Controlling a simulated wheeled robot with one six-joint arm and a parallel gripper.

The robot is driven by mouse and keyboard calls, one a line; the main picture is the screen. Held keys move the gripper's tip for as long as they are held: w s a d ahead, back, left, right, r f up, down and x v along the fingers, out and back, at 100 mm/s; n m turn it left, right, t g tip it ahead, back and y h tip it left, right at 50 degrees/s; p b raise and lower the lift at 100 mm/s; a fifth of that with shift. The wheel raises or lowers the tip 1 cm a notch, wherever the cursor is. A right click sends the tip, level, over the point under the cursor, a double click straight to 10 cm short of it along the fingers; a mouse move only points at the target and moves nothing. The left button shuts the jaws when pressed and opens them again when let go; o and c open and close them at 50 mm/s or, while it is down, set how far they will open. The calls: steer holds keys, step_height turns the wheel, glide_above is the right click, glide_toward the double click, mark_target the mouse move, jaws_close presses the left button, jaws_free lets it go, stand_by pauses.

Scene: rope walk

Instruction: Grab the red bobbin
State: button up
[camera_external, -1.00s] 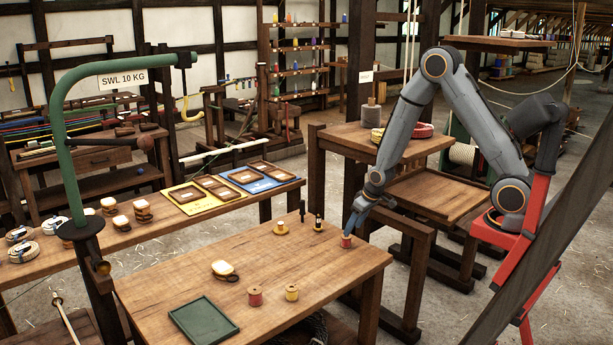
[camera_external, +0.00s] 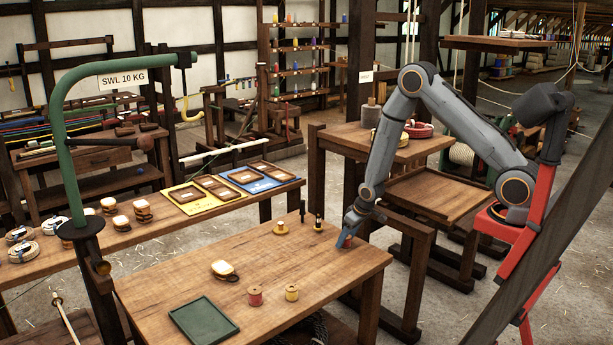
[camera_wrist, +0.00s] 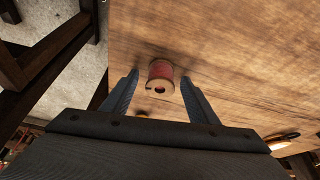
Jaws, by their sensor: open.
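A red bobbin (camera_external: 346,242) stands on the wooden table (camera_external: 310,262) near its back right edge, partly hidden by my gripper (camera_external: 347,236) in the external view. My gripper (camera_wrist: 160,86) is open there, with one blue-grey finger on each side of the bobbin's near end and a gap to each. A second red bobbin (camera_external: 255,296) stands near the table's front, beside a yellow bobbin (camera_external: 291,292).
A green tray (camera_external: 204,321) lies at the table's front left. A yellow piece (camera_external: 281,228) and a small dark-topped item (camera_external: 318,223) stand left of my gripper. The table's middle is clear.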

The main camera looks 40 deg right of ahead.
steer(key=c, duration=1.1)
steer(key=shift+r+p, duration=0.75)
steer(key=shift+r, duration=4.3)
